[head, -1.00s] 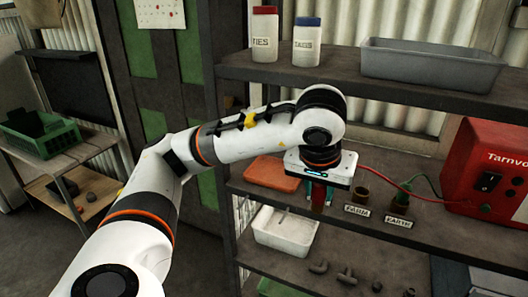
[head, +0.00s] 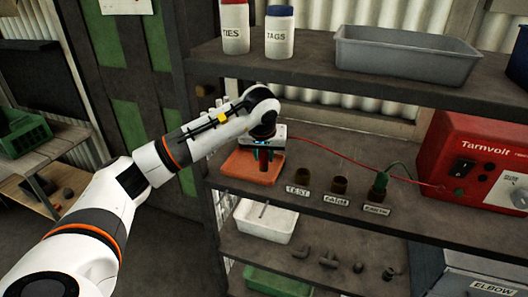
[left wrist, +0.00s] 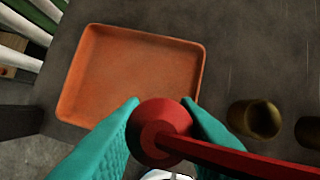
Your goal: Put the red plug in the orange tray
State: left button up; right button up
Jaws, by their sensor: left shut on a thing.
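The red plug (left wrist: 158,128) is held between the teal fingers of my left gripper (left wrist: 165,120), with a red lead running from it to the right. In the head view the plug (head: 264,158) hangs below my left gripper (head: 266,152), at the right part of the orange tray. The orange tray (head: 240,168) lies flat on the middle shelf. The height of the plug above the tray is hard to tell. My right gripper is not in view.
Brass-coloured sockets labelled TEST (head: 307,180) and EARTH (head: 381,182) stand right of the tray, with another between them. A red Tarnvolt box (head: 475,160) stands at right.

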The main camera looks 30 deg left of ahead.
aim_at(265, 154)
pick_arm(q)
jog(key=shift+w+a+f, duration=0.1)
jog(key=shift+w+a, duration=0.05)
jog(key=shift+w, duration=0.1)
jog(key=shift+w+a+f+p, duration=0.15)
jog(key=shift+w+a+f, duration=0.2)
jog(key=shift+w+f, duration=0.3)
jog(key=shift+w+a+f+p, duration=0.15)
jog(key=shift+w+a+f, duration=0.15)
jog(key=shift+w+f, duration=0.25)
jog(key=shift+r, duration=0.1)
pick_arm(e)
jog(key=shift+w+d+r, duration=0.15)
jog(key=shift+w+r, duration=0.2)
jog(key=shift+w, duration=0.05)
pick_arm(q)
jog(key=shift+f, duration=0.2)
jog(key=o, duration=1)
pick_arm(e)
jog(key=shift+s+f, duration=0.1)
pick_arm(q)
jog(key=shift+r, duration=0.1)
